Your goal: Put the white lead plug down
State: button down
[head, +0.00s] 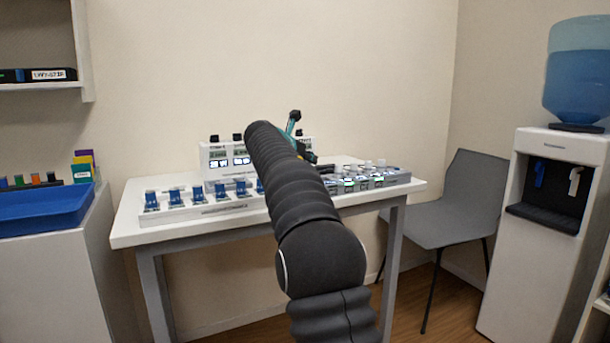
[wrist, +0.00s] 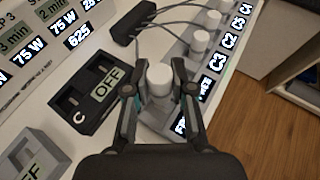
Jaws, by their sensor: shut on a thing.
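The white lead plug (wrist: 159,78) is a pale, upright cylinder between the fingers of my gripper (wrist: 160,93) in the wrist view. My gripper is shut on it. A grey rack strip (wrist: 158,126) shows below the plug; I cannot tell if the plug touches it. In the head view my arm hides the plug and most of the gripper; only a teal and dark part of the wrist end shows above the table.
In the wrist view, a black OFF box (wrist: 90,103) lies just left of my gripper. Several white plugs (wrist: 199,41) stand beside labels C2, C3, C4. A black block (wrist: 133,22) with grey cables lies behind. In the head view, a chair (head: 455,205) stands right of the white table (head: 128,228).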

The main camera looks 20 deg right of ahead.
jog(key=shift+f+b, duration=0.9)
jog(key=shift+f, duration=1.1)
jog(key=shift+f, duration=0.15)
jog(key=c, duration=1)
grip_release()
jog(key=shift+a+r, duration=0.1)
jog(key=shift+r, duration=0.1)
jog(key=v, duration=1.2)
